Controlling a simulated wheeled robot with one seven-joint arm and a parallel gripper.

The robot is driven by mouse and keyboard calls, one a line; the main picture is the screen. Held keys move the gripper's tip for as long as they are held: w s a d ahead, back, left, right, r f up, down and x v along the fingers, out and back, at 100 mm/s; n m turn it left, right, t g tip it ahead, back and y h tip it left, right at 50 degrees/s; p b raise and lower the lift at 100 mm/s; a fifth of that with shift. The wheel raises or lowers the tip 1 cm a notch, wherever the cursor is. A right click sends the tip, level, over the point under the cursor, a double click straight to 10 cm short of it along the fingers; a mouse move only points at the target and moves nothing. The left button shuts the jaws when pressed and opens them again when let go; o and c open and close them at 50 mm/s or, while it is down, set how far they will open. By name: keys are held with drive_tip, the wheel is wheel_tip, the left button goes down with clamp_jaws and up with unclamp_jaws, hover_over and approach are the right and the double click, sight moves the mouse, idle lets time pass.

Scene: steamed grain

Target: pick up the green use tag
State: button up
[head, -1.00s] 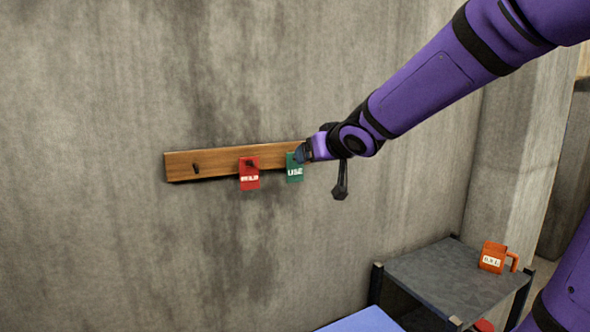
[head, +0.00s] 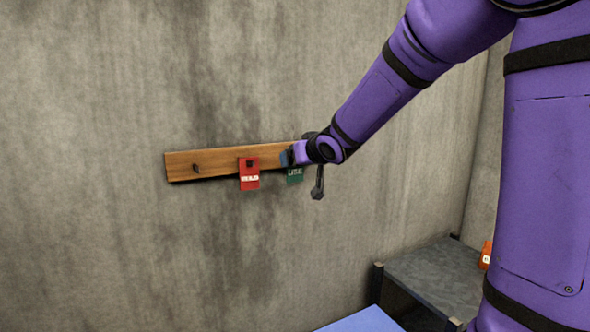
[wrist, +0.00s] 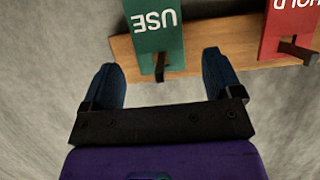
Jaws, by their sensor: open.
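The green use tag (head: 295,176) hangs at the right end of a wooden peg board (head: 215,163) on the wall. My gripper (head: 285,157) is in front of its upper part and hides some of it in the head view. In the wrist view the tag (wrist: 153,33) appears upside down with its peg (wrist: 159,67). My gripper's two blue fingers (wrist: 159,78) are open, one to each side of the peg's line, with nothing held between them. The tag lies just beyond the fingertips.
A red tag (head: 249,174) hangs left of the green one, close by; it also shows in the wrist view (wrist: 290,30). A bare peg (head: 196,168) is further left.

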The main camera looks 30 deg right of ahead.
drive_tip(key=shift+x, duration=1.5)
drive_tip(key=c, duration=1)
drive_tip(key=shift+r, duration=0.15)
drive_tip(key=shift+s+r, duration=0.1)
drive_tip(key=shift+r, duration=0.15)
drive_tip(key=s, duration=1.8)
drive_tip(key=shift+f, duration=0.1)
